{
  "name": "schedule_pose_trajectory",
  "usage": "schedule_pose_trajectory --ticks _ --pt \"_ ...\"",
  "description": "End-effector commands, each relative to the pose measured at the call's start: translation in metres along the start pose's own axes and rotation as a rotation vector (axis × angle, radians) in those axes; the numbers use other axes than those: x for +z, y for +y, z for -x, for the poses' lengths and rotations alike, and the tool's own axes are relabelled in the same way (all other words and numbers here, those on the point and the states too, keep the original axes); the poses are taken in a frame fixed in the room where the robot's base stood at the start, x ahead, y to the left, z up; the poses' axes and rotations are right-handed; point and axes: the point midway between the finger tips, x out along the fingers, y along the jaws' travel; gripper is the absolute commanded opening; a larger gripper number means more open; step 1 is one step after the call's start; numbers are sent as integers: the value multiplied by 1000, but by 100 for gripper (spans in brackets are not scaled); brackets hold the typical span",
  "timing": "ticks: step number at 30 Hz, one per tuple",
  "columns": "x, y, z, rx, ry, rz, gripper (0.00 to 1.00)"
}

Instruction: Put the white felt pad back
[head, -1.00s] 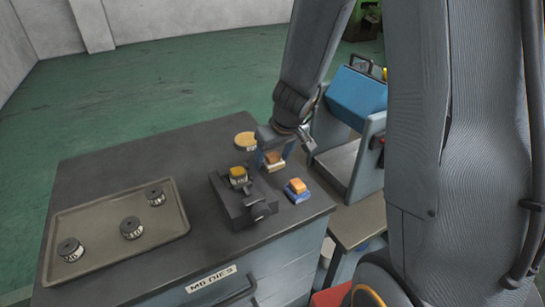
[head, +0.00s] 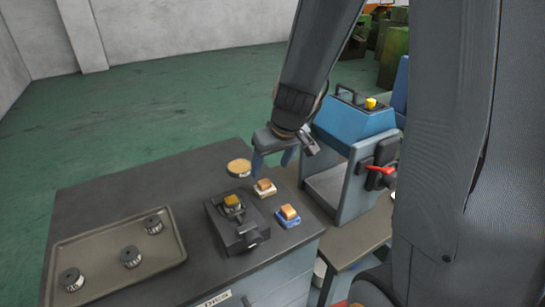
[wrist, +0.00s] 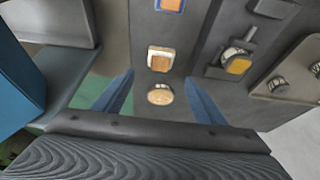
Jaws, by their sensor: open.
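The white felt pad (head: 265,190), with a tan block on top, lies on the dark cabinet top (head: 120,180), between the round tan-topped tin and a similar blue pad (head: 288,217). My gripper (head: 272,163) is open and empty, above and slightly behind the white pad. In the wrist view my gripper (wrist: 160,76) has its two blue fingers spread wide. The white felt pad (wrist: 160,66) shows between and beyond the fingertips, apart from them. The round tin (wrist: 160,95) lies between the fingers in that view.
A dark vise-like block (head: 240,236) holding a yellow-topped piece stands left of the pads. A tray (head: 80,250) with several round dies lies at the left. A blue-topped machine (head: 355,120) with a red-handled lever stands close on the right.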

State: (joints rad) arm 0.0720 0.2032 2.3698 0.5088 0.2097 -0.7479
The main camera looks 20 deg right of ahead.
Motion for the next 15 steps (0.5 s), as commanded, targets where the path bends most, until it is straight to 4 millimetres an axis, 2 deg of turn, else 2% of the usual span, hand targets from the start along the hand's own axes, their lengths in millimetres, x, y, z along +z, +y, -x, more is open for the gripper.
schedule_pose_trajectory --ticks 5,8,11,15 --pt "1 0 14 0 -1 0 65" --pt "10 -6 19 -4 -19 -14 65" --pt "34 -17 26 -7 -67 -51 65" --pt "77 -29 39 10 -151 -120 65"
